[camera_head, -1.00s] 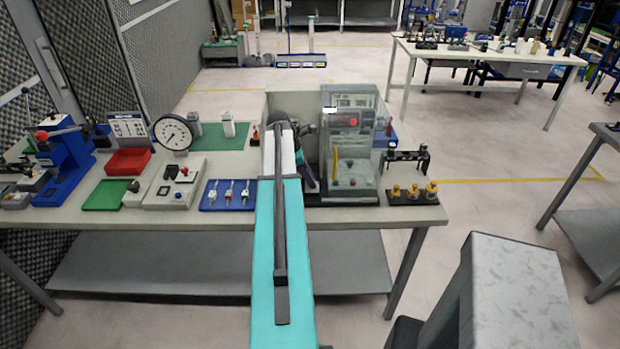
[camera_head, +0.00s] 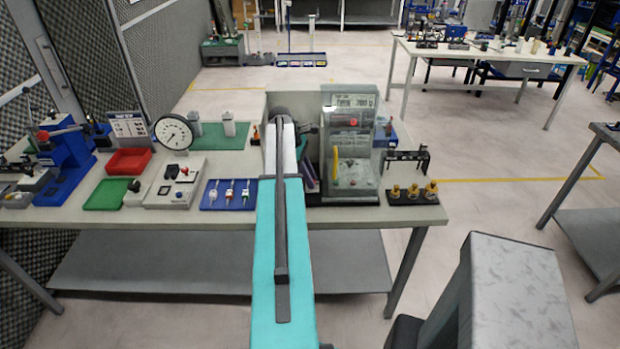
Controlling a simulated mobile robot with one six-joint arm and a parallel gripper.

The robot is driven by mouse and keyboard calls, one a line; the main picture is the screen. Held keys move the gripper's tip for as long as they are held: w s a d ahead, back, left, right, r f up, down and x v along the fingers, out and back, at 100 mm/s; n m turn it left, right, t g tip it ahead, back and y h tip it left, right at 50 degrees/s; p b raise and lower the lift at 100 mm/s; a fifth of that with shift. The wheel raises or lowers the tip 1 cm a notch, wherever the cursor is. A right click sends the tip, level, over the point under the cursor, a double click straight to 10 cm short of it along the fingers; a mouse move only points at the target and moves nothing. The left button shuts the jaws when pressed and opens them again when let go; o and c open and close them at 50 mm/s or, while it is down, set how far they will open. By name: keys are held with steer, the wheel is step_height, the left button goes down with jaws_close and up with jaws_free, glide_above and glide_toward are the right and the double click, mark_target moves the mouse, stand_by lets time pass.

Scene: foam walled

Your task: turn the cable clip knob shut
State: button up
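A grey test box with a clear front (camera_head: 352,187) stands on the bench just right of my arm. It holds a display, a red part and a yellow part. I cannot make out which part in or near it is the cable clip knob, or how that knob is turned. My turquoise and white arm reaches over the bench to the left side of the box. Its far end covers that area. My gripper is mostly hidden behind the arm and box edge, and its fingers cannot be told apart. Whether it touches anything does not show.
Left of my arm are a blue tray (camera_head: 203,205) with several small tools, a round dial (camera_head: 174,132), a red bin (camera_head: 128,171) and a green tray (camera_head: 107,205). Right of the box are brass fittings on a black base (camera_head: 412,199) and a black stand (camera_head: 408,153).

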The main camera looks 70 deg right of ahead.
steer(key=o, duration=0.4)
steer(key=shift+o, duration=0.2)
steer(key=shift+w+r, duration=0.1)
steer(key=shift+r, duration=0.1)
steer(key=b+v, duration=0.4)
steer(key=v, duration=0.7)
steer(key=shift+r, duration=0.3)
steer(key=shift+w, duration=0.1)
